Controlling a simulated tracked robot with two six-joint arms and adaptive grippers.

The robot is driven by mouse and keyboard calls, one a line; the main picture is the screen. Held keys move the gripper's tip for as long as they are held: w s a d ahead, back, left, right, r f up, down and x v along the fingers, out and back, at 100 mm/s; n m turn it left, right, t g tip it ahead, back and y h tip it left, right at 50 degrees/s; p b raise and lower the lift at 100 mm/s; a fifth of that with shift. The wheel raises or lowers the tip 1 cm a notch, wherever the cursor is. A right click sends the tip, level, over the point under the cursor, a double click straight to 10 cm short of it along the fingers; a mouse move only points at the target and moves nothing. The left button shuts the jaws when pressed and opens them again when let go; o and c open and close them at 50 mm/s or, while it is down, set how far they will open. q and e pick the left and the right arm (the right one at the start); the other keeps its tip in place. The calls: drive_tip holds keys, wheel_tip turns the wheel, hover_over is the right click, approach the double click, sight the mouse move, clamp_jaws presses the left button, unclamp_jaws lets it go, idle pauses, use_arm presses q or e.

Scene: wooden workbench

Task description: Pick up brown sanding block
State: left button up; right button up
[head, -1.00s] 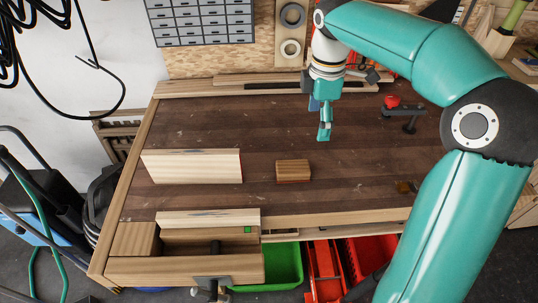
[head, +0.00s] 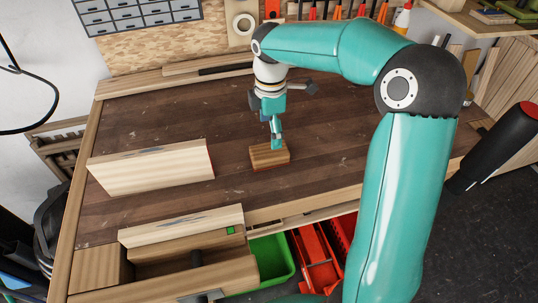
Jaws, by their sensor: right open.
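The brown sanding block (head: 265,157) lies on the dark wooden workbench top, right of the middle board, with a thin reddish layer along its bottom edge. My right gripper (head: 277,146) points down right at the block, its fingertips at the block's upper right part. The fingers overlap the block in the picture, and I cannot tell whether they touch it. The gripper is open and holds nothing. My left gripper does not show.
A pale board (head: 150,170) stands on the bench left of the block. A wooden vise (head: 180,248) sits at the front left edge. A green bin (head: 270,262) and a red bin (head: 318,262) are below the front edge. The bench between block and back ledge is clear.

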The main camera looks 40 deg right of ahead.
sight(271, 152)
wheel_tip(271, 152, down, 8)
drive_tip(key=shift+s+f, duration=0.1)
drive_tip(key=shift+f, duration=0.15)
idle(0.4)
drive_tip(key=c, duration=1.3)
